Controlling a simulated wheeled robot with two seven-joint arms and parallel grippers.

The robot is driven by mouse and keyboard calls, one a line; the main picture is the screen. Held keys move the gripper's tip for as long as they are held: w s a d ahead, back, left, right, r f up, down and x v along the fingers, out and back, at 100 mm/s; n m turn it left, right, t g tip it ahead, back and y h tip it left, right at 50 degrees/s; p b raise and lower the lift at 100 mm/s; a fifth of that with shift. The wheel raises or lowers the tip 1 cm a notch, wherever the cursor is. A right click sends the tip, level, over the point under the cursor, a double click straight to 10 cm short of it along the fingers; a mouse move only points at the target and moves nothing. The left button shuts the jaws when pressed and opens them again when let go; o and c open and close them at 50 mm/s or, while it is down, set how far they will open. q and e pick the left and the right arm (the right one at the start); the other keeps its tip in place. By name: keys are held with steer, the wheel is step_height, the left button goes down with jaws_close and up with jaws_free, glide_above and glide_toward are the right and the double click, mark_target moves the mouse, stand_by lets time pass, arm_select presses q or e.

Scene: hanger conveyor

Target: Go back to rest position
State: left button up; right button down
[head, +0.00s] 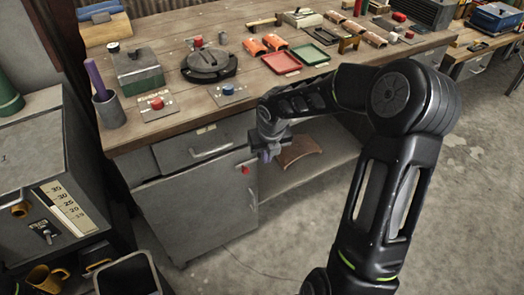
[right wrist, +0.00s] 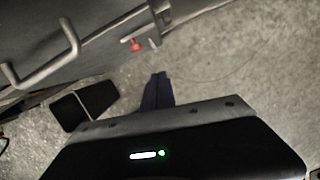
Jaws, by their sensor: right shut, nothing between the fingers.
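My right gripper (head: 267,154) hangs in front of the workbench's cabinet, at the end of my black right arm. In the right wrist view its dark fingers (right wrist: 157,90) are together, with nothing between them. The gripper is apart from the grey cabinet (head: 205,205) as far as I can see. My left gripper is outside both views.
The wooden workbench (head: 190,118) carries a red button (head: 157,103), a blue button (head: 228,88), a green tray (head: 310,54) and a red tray (head: 281,62). A grey machine (head: 25,180) stands at left. Concrete floor (head: 480,190) is clear at right.

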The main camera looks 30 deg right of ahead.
stand_by(0.3)
steer(key=a+f+m+t+y, duration=0.15)
steer(key=a+f+m, duration=0.25)
steer(key=a+m, duration=0.55)
steer(key=a+f+m+t+y, duration=0.15)
steer(key=a+f+m, duration=0.25)
steer(key=m, duration=1)
steer(key=s+a+f+m+g, duration=0.1)
steer(key=s+a+f+m, duration=0.2)
steer(key=s, duration=0.4)
steer(key=s+a+f+m+g+y+p, duration=0.1)
steer(key=s+a+f+m+g, duration=0.1)
steer(key=s+a+f+m, duration=0.2)
steer(key=s+a+f+m+g+y+p, duration=0.1)
steer(key=s+a+f+m, duration=0.3)
steer(key=s+a, duration=0.4)
steer(key=s+f, duration=0.1)
steer(key=s, duration=0.2)
steer(key=shift+a+f+g, duration=0.35)
steer(key=shift+a+g, duration=0.05)
